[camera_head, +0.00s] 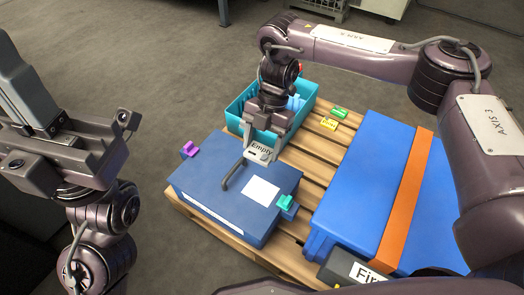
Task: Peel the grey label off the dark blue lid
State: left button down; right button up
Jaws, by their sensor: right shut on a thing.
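The dark blue lid (210,185) tops a blue box on the wooden pallet, with a dark bar handle (233,176) on it. My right gripper (262,158) is above the far right part of the lid, pointing down. It is shut on a pale grey label (261,151) reading "Empty", which appears raised above the lid. A blank white square (261,191) lies on the lid, nearer than the gripper. The fingertips are partly hidden. My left gripper (85,135) is at the left, away from the lid; its jaws are unclear.
A purple clip (189,149) and a teal clip (285,203) sit at the lid's edges. A teal crate (238,108) stands behind. Green (338,112) and yellow (328,124) pieces lie on the pallet. A large blue case (365,185) with an orange strap (405,200) fills the right.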

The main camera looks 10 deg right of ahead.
aim_at(262, 149)
notch_tip(262, 149, up, 2)
jog(key=shift+r+p, duration=0.1)
jog(key=shift+p, duration=0.35)
jog(key=shift+r+p, duration=1.75)
jog(key=shift+p, duration=0.65)
